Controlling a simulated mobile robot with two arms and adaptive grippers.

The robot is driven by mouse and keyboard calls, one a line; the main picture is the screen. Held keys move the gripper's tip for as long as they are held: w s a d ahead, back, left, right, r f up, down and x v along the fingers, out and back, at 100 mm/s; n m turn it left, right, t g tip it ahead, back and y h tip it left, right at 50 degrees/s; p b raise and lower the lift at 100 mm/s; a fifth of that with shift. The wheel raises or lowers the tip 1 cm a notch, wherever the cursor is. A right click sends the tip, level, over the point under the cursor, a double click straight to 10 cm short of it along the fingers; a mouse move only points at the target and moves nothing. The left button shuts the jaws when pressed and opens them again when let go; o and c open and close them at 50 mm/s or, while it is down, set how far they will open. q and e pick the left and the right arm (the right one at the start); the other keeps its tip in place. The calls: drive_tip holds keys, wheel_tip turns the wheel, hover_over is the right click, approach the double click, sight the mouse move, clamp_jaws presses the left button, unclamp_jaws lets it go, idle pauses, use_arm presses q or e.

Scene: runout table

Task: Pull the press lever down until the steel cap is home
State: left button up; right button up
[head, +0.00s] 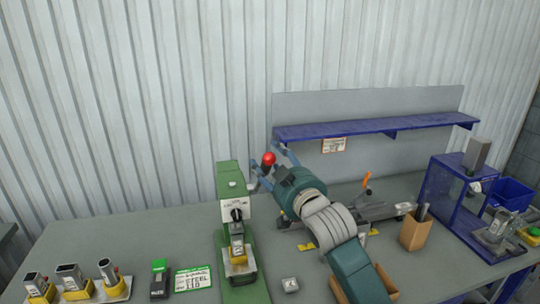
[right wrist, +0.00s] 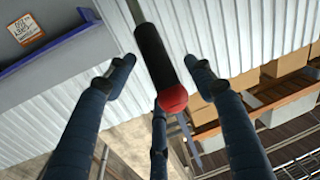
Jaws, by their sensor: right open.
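The green press (head: 230,185) stands on the table left of centre. Its lever ends in a red knob (head: 268,158), which shows in the right wrist view as a black grip with a red end (right wrist: 172,98). A metal tube in a yellow base (head: 238,254) sits under the press ram. I cannot make out the steel cap there. My right gripper (head: 267,166) is open, its blue fingers spread around the knob. In the right wrist view, the black grip lies between the spread fingers (right wrist: 157,72), which do not close on it. My left gripper is out of view.
A tray (head: 118,291) of tubes in yellow bases, a black and green box (head: 159,278) and a green-edged card (head: 194,279) lie left of the press. A small metal block (head: 290,285) lies in front. A cardboard holder (head: 415,232) and blue frame (head: 448,190) stand right.

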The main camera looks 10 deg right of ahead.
drive_tip(key=shift+w, duration=0.3)
clamp_jaws()
drive_tip(key=s+f+t+y+b, duration=0.1)
drive_tip(key=s+f+t+b, duration=0.2)
drive_tip(key=b, duration=0.9)
drive_tip(key=s+f+n+t+y+b, duration=0.1)
drive_tip(key=s+f+t+b, duration=0.2)
drive_tip(key=f+b, duration=0.6)
drive_tip(key=shift+s+n+t+b, duration=0.35)
drive_tip(key=shift+s+b, duration=0.55)
drive_tip(key=shift+b, duration=1.3)
